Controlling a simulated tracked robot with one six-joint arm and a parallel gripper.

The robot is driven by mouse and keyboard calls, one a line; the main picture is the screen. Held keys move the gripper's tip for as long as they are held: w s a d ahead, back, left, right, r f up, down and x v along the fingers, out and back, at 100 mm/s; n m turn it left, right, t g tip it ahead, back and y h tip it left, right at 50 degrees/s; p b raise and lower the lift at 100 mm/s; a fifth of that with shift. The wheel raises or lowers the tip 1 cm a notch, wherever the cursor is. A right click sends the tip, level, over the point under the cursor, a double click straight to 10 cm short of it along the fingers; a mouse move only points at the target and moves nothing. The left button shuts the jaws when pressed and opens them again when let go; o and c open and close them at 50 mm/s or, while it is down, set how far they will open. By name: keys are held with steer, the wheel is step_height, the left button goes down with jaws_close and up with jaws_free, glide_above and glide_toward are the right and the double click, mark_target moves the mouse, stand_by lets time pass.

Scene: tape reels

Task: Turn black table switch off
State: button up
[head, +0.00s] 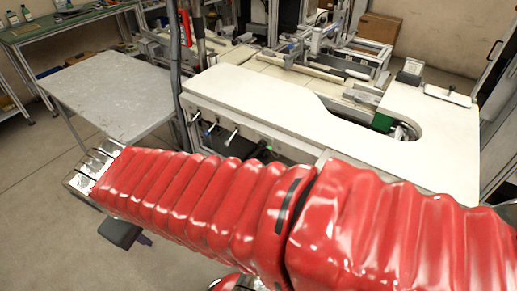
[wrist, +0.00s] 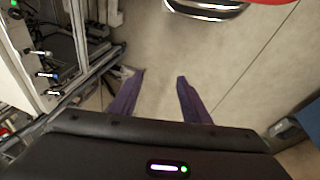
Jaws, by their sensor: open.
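The white-topped table (head: 265,100) has several small levers on its front side. One dark-based lever with a pale tip (head: 232,137) is the rightmost clear one in the head view. In the wrist view, similar dark switches sit at the left edge, one of them with a bluish-white tip (wrist: 47,75). I cannot tell which is the black table switch, or its on or off position. My gripper (wrist: 157,92) is open and empty, its purple fingers apart over bare floor, to the right of the switches in the wrist view. The fingers are not clear in the head view.
A grey table (head: 105,95) stands left of the white-topped table, with a dark upright post (head: 176,60) between them. In the wrist view, a metal frame post (wrist: 80,35) stands between the switches and my fingers. Open floor (head: 40,190) lies at the left.

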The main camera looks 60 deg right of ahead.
steer(key=s+d+f+g+h, duration=0.3)
steer(key=d+f+g+h, duration=0.15)
steer(key=d, duration=0.55)
steer(key=n+h, duration=0.9)
steer(key=h, duration=0.2)
glide_toward(261, 146)
steer(key=w+a, duration=0.1)
steer(key=a, duration=0.4)
steer(key=shift+w+a+g, duration=0.1)
steer(key=shift+w+g, duration=0.1)
steer(key=shift+g, duration=0.25)
steer(key=shift+s+d, duration=0.35)
steer(key=shift+d, duration=1.95)
steer(key=shift+s+d, duration=0.35)
steer(key=shift+d, duration=1.95)
steer(key=shift+s+d, duration=0.35)
steer(key=shift+d, duration=1.9)
steer(key=shift+c, duration=0.6)
steer(key=c, duration=0.9)
